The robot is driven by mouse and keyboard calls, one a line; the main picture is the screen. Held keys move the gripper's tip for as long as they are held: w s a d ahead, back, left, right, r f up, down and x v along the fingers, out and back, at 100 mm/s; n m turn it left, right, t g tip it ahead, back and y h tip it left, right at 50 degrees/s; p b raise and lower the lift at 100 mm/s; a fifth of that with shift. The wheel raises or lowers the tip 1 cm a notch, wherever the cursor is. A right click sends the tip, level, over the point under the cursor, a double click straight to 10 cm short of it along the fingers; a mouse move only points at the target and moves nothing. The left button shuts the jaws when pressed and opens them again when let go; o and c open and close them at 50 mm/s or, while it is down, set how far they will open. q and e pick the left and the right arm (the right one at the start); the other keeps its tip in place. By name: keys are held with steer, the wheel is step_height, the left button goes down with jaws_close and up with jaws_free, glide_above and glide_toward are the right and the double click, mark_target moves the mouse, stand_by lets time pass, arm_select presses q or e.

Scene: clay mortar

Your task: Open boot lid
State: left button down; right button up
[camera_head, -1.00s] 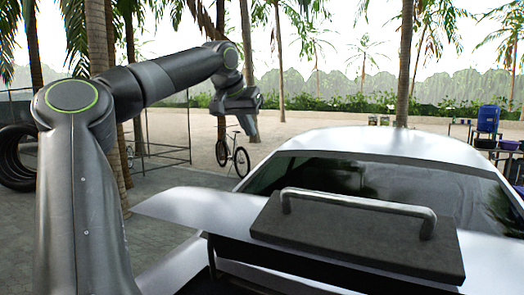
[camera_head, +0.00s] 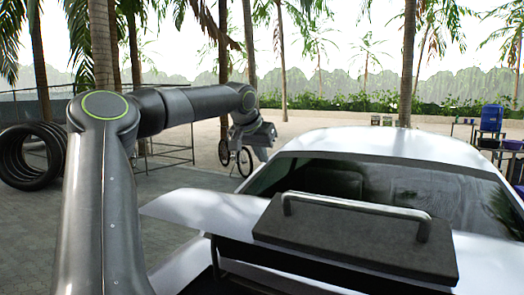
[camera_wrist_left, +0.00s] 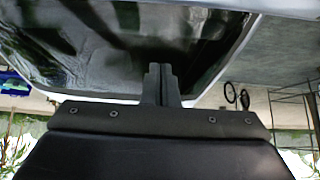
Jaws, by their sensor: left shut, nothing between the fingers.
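The white car (camera_head: 400,146) stands ahead with its rear towards me. A white rear panel (camera_head: 195,208), apparently the boot lid, juts out at the left below the rear window; I cannot tell whether it is raised. A dark slab (camera_head: 350,235) with a metal bar handle (camera_head: 355,203) lies in front of the window. My left gripper (camera_head: 264,140) is left of the car roof, apart from the panel and handle. In the left wrist view its fingers (camera_wrist_left: 160,82) are shut and empty, with the car glass (camera_wrist_left: 100,45) behind them. My right gripper is out of view.
A bicycle (camera_head: 235,158) and a railing (camera_head: 165,155) stand behind, left of the car. A blue container (camera_head: 491,118) stands at the right.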

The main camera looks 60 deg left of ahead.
arm_select(q)
steer(key=shift+s+d+f+b, duration=0.3)
steer(key=shift+s+d+b, duration=0.1)
steer(key=shift+s, duration=0.1)
steer(key=shift+s+f+b, duration=0.2)
steer(key=shift+s+b, duration=0.1)
steer(key=shift+s+d, duration=0.15)
steer(key=shift+s, duration=0.05)
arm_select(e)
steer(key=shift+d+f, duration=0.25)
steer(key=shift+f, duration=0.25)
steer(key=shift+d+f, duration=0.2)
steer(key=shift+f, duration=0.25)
arm_select(q)
steer(key=shift+d, duration=0.1)
